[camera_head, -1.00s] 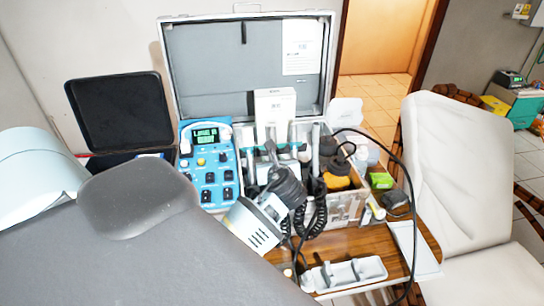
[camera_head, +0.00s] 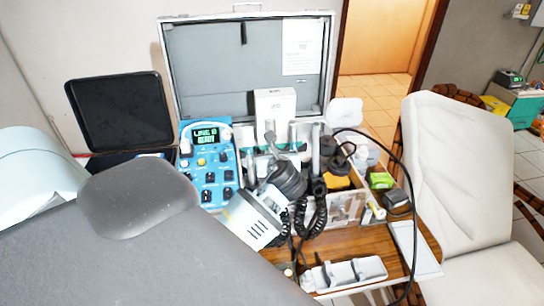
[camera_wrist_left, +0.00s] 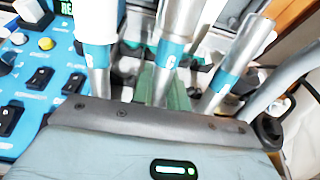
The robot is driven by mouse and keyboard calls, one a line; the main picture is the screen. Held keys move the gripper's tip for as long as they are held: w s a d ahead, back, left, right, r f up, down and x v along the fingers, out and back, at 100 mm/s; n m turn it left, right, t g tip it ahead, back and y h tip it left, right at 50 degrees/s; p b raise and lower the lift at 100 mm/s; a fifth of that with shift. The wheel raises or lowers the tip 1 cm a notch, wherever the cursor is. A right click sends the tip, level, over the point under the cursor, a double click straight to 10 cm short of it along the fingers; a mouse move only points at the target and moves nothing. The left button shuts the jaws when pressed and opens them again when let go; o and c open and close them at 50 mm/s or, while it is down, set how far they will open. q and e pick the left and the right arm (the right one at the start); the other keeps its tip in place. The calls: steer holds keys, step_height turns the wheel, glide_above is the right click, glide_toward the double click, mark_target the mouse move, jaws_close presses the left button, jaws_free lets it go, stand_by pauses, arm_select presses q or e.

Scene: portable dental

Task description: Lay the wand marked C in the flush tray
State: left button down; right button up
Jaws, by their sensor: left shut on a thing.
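Several metal wands with blue bands stand upright in the open case. In the left wrist view, the middle wand (camera_wrist_left: 170,45) has a pale letter on its band that looks like C. Another wand (camera_wrist_left: 97,35) stands left of it, and one more (camera_wrist_left: 235,65) leans at right. My left gripper (camera_head: 287,178) is down among the wands in front of the case and shut on one, seemingly the middle one. The white flush tray (camera_head: 345,274) lies on the wooden shelf at the front and looks empty. My right gripper is not in view.
The blue control unit (camera_head: 208,165) stands just left of the wands. Dark coiled cables hang between the gripper and the wooden shelf (camera_head: 385,245). A long black cable arcs at right. Small bottles and a green box (camera_head: 381,180) stand right of the case.

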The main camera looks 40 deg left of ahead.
arm_select(q)
steer(key=shift+w+a+r, duration=0.2)
steer(key=shift+a+r, duration=0.05)
steer(key=shift+r, duration=0.6)
steer(key=shift+w+a+r, duration=0.2)
steer(key=shift+a+r, duration=0.05)
steer(key=shift+r, duration=0.6)
steer(key=shift+w+a+r, duration=0.2)
steer(key=shift+a+r, duration=0.05)
steer(key=shift+r, duration=0.6)
steer(key=shift+d, duration=0.1)
